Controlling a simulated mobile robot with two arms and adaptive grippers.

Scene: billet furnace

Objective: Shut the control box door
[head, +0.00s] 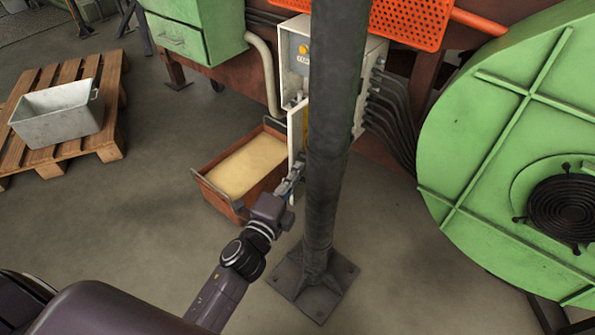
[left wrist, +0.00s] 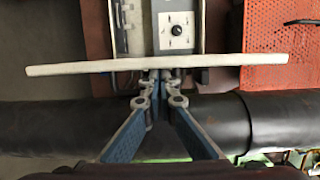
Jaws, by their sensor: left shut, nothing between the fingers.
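The white control box (head: 374,75) is mounted behind a dark post and stands open. Its dial panel shows in the left wrist view (left wrist: 177,30). The box door (head: 295,130) stands open, partly hidden by the post. In the left wrist view the door (left wrist: 90,66) is seen nearly edge-on as a long pale bar across the picture. My left gripper (head: 293,183) is shut and empty at the door's lower near end. In the left wrist view its fingertips (left wrist: 161,76) meet at the bar's middle; they look very close to it, but contact is unclear. My right gripper is not in view.
The dark post (head: 328,140) with its floor plate stands right beside my left gripper. A rusty bin (head: 213,192) of sand-coloured material sits left of the door. A large green fan housing (head: 450,130) is at right. Open floor lies left, before a pallet (head: 110,150).

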